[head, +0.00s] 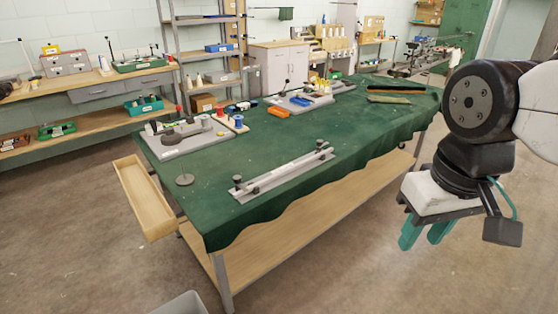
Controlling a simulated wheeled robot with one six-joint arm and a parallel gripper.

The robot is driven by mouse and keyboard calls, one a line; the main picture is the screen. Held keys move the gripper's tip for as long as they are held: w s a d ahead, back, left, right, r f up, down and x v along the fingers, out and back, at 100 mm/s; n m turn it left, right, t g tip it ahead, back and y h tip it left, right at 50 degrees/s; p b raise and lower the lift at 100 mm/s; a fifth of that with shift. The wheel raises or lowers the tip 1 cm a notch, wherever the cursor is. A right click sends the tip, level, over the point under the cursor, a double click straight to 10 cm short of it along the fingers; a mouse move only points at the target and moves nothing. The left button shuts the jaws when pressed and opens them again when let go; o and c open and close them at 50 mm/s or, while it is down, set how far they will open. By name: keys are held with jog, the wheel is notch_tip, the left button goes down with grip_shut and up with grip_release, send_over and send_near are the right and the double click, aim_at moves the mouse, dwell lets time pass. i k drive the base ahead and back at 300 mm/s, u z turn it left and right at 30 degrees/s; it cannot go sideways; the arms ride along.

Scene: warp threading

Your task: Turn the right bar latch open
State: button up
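A long metal bar (285,172) lies on a flat plate near the front edge of the green-covered table (225,212). A small dark fitting, seemingly the right bar latch (320,146), stands at its far right end. A similar left latch (238,181) stands at the near left end. Both are too small to tell how they are turned. My gripper (421,241) has teal fingers pointing down, with a gap between them. It is open and empty, off the table's right side, well apart from the bar.
A grey fixture board (188,145) with red-topped spools beside it stands at the table's back left. Another board (300,101) is farther back. A wooden tray (145,200) hangs at the left edge. Floor right of the table is clear.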

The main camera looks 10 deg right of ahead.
aim_at(237, 179)
jog(key=z, duration=0.4)
jog(key=i, duration=1.3)
jog(key=u, duration=0.85)
